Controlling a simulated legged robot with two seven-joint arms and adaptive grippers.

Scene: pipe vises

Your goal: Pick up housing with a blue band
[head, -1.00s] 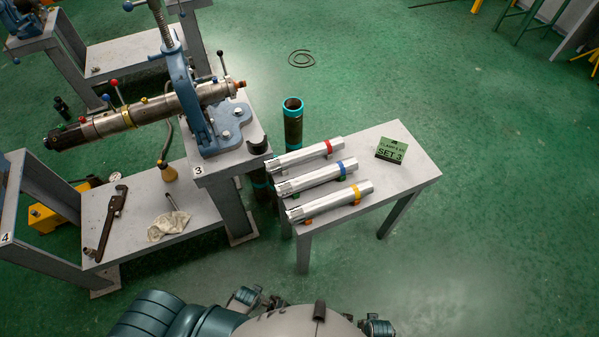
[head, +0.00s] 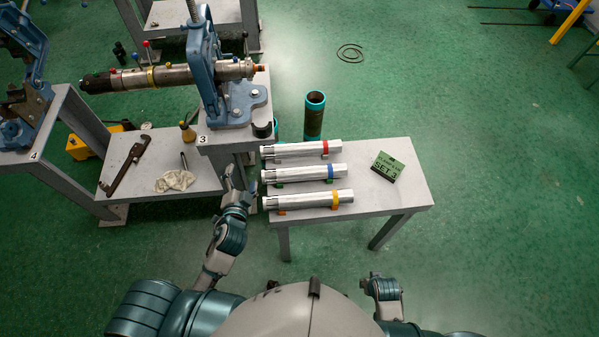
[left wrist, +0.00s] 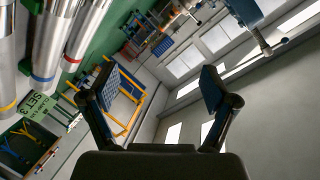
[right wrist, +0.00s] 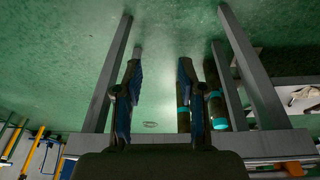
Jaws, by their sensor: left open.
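The silver housing with a blue band (head: 303,173) lies on the small grey table, between the red-banded housing (head: 300,150) and the yellow-banded housing (head: 308,199). It also shows at the left of the left wrist view (left wrist: 56,32). My left gripper (head: 236,174) is open and empty, just left of the housings' left ends and apart from them; its spread fingers show in the left wrist view (left wrist: 158,85). My right gripper (right wrist: 159,75) is open and empty, below the table edge in the right wrist view.
The grey table (head: 405,190) also bears a green SET 3 sign (head: 387,166). A vise (head: 210,80) on stand 3 clamps a long assembly beyond my left gripper. A dark pipe with teal ends (head: 314,118) stands behind the table. Floor right of the table is clear.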

